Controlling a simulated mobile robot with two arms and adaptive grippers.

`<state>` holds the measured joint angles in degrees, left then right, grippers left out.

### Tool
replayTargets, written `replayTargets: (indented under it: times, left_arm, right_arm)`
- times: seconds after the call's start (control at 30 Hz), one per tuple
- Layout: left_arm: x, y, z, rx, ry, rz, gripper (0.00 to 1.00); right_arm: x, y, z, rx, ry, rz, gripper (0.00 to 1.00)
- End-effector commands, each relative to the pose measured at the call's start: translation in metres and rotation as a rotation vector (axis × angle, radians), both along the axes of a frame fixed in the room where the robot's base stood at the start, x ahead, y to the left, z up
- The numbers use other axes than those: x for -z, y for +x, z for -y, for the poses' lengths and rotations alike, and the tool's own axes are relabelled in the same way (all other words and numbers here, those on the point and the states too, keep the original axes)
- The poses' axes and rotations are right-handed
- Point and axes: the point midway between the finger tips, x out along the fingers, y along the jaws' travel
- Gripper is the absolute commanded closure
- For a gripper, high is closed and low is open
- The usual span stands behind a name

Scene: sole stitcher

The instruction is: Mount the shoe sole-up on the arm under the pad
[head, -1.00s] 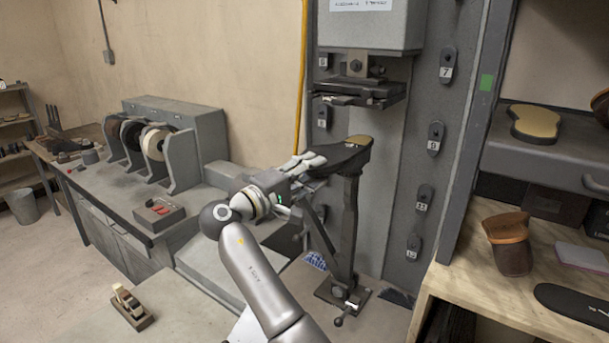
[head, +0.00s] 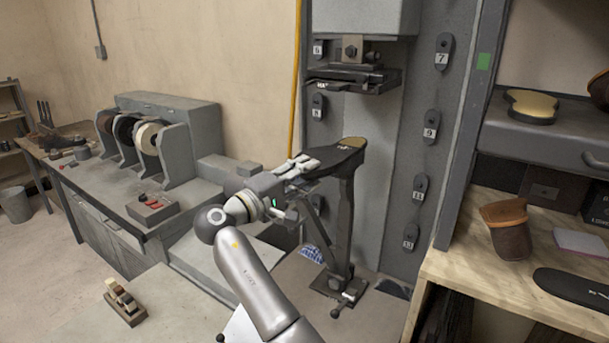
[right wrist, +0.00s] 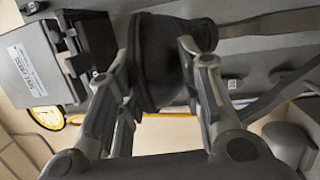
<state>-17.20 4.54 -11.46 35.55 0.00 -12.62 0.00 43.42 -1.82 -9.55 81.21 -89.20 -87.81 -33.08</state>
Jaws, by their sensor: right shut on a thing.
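The dark shoe (head: 337,157) is sole-up at the top of the machine's upright arm (head: 345,225), with a tan patch on its far end. I cannot tell whether it is fully seated on the arm. The pad (head: 352,82) hangs above it with a clear gap. My right gripper (head: 308,168) is shut on the shoe's near left end. In the right wrist view the fingers (right wrist: 160,85) lie on both sides of the dark rounded shoe (right wrist: 152,62), and the pad (right wrist: 72,58) is to the left. My left gripper is not in view.
A workbench with grinding wheels (head: 148,135) stands at the left. At the right a wooden bench (head: 460,262) holds a brown shoe (head: 508,228) and a black sole (head: 575,288). The machine column (head: 385,190) is close behind the arm. A wooden plane (head: 124,302) lies lower left.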

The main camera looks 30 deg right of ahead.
Motion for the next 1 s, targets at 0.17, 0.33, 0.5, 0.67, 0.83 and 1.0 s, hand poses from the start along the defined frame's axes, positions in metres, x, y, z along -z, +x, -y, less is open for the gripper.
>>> replayTargets:
  times: [0.17, 0.33, 0.5, 0.67, 0.83, 1.0]
  left_arm:
    - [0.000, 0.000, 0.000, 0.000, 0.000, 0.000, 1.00]
    - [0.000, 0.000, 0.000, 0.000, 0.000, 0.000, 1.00]
    - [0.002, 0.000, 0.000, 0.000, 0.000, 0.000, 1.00]
    - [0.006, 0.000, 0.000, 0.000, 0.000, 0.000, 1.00]
    - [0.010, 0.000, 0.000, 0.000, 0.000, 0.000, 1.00]
    - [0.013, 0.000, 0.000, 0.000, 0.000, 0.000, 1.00]
  right_arm:
    - [-0.002, 0.000, -0.001, 0.000, -0.003, 0.003, 1.00]
    - [-0.001, 0.000, 0.000, 0.000, -0.003, 0.003, 1.00]
    - [0.001, 0.000, 0.000, 0.000, -0.003, 0.003, 1.00]
    - [0.006, 0.000, 0.000, 0.000, -0.003, 0.002, 1.00]
    - [0.011, 0.000, 0.000, 0.000, -0.003, 0.003, 1.00]
    - [0.016, 0.000, 0.000, 0.000, -0.003, 0.003, 1.00]
